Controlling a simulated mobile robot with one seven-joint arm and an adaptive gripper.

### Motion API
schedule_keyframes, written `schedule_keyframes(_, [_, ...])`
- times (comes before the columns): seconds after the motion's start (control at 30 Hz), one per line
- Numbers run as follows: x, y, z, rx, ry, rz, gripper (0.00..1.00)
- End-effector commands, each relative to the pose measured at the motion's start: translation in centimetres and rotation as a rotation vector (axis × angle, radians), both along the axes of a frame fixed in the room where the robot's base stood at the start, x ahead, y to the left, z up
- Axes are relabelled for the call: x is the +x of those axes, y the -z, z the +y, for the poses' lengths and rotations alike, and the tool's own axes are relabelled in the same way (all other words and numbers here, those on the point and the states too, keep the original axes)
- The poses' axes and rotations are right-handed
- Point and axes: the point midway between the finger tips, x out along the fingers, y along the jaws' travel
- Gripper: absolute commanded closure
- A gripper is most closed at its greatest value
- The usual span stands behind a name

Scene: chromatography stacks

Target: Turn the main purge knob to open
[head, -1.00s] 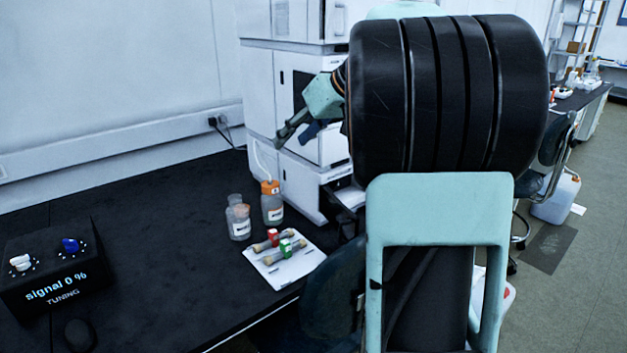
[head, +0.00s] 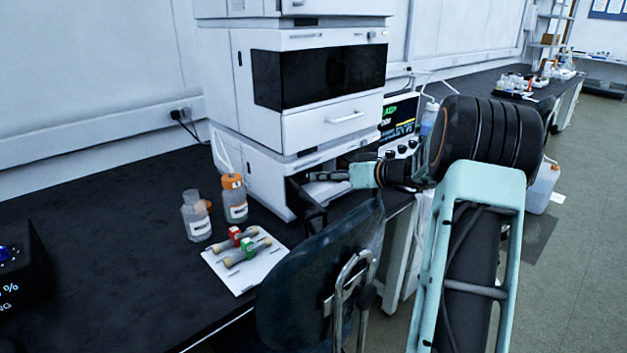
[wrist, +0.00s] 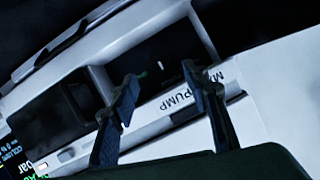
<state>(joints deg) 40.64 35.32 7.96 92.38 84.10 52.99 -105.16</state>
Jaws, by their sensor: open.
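The white pump module (head: 246,173) is the lowest unit of the chromatography stack. In the wrist view its front carries a label (wrist: 180,97) reading partly "MA… PUMP". Above the label is a dark recess (wrist: 180,45) with a small white mark (wrist: 160,65) and a speck of green; I cannot make out a knob's outline or its setting. My gripper (head: 318,176) is at the front of the pump module. In the wrist view its open, empty fingers (wrist: 168,86) lie on either side of the label, below the white mark; contact cannot be told.
A chair (head: 322,270) stands before the bench.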

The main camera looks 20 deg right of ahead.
Motion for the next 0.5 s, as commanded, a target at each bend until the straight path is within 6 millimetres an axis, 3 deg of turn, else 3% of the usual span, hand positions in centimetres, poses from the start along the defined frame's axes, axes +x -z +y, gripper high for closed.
schedule_keyframes(0.3, [3.9, 1.9, 2.2, 0.001, -0.001, 0.003, 0.57])
schedule_keyframes(0.5, [5.4, 2.6, 2.9, 0.0, 0.001, 0.005, 0.57])
